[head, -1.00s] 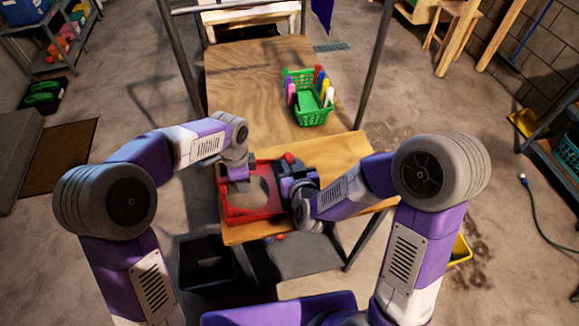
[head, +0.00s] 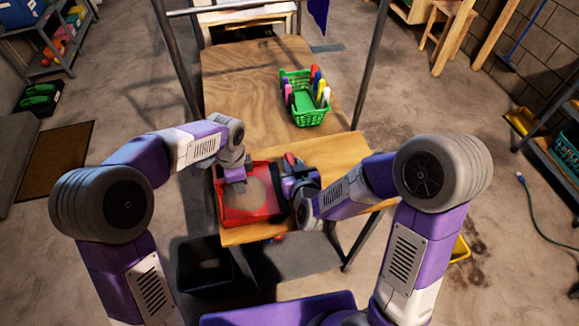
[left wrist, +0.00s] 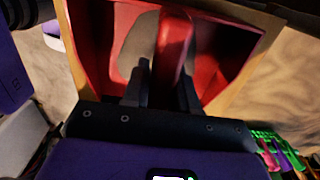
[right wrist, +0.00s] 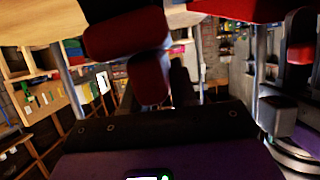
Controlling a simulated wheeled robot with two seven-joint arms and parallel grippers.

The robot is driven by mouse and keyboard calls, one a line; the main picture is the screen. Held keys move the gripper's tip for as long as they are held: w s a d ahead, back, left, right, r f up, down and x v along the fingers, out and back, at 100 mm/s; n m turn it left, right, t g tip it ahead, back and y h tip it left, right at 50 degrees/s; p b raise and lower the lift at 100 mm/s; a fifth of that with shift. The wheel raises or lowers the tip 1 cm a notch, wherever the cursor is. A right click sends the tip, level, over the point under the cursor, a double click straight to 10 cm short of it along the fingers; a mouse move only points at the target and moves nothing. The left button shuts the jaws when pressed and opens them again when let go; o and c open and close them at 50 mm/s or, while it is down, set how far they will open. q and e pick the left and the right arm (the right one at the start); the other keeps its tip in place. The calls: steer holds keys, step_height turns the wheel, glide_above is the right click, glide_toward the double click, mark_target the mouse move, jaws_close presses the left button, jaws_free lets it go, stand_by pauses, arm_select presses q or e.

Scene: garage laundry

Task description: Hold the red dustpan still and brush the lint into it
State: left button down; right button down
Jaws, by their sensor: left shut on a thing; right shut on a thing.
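The red dustpan (head: 232,213) lies on the wooden table, its walls and inside also filling the left wrist view (left wrist: 100,40). A rounded grey-brown patch (head: 258,200) shows inside it; I cannot tell whether this is lint. My left gripper (head: 236,184) is over the pan, shut on its red handle (left wrist: 176,40). My right gripper (head: 290,186) is at the pan's right side, shut on a red-handled brush (head: 290,158); the handle also shows in the right wrist view (right wrist: 149,78). The bristles and any loose lint are hidden or too small to make out.
Metal posts rise at both sides. A dark bin (head: 203,265) stands on the floor below the front edge. The table right of my right gripper is partly clear.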

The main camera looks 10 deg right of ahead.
stand_by(1.2)
steer(key=shift+a+f, duration=0.25)
steer(key=shift+a, duration=0.95)
steer(key=shift+s+a+f, duration=0.15)
steer(key=shift+a+f, duration=0.05)
steer(key=shift+a, duration=0.4)
steer(key=shift+f, duration=0.1)
steer(key=shift+s, duration=0.1)
steer(key=shift+w+d+r, duration=0.1)
steer(key=shift+d+r, duration=0.25)
steer(key=shift+r, duration=0.55)
steer(key=shift+w+d+r, duration=0.1)
steer(key=shift+d+r, duration=0.2)
steer(key=shift+r, duration=0.55)
steer(key=shift+w+d+r, duration=0.1)
steer(key=shift+d+r, duration=0.25)
steer(key=shift+r, duration=0.55)
